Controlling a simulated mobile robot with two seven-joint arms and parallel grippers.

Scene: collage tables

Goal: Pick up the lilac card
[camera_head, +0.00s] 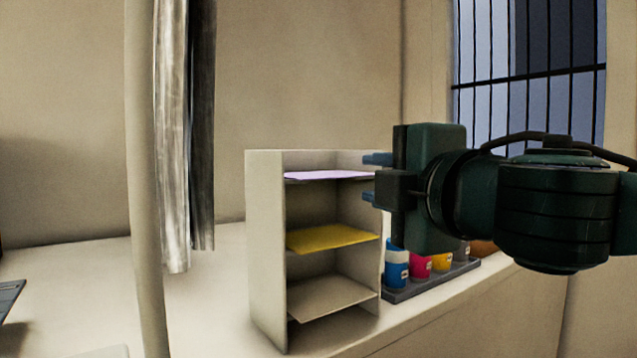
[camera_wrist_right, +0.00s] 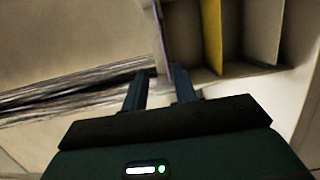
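The lilac card (camera_head: 328,176) lies flat on the top level of a cream shelf unit (camera_head: 266,250). In the right wrist view the lilac card (camera_wrist_right: 160,38) shows as a thin edge-on strip just past my fingertips. My right gripper (camera_head: 372,177) is open beside the shelf's right side, one finger above the card's level and one below. It also shows in the right wrist view (camera_wrist_right: 162,73), with nothing held between its fingers. I cannot tell whether the fingertips overlap the card's edge. My left gripper is not in view.
A yellow card (camera_head: 330,237) lies on the middle shelf level; the bottom level looks empty. Several coloured jars, including a blue one (camera_head: 397,268), stand in a grey tray (camera_head: 430,283) right of the shelf. Hanging grey cloth (camera_head: 174,140) and a pole (camera_head: 143,180) are at left.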

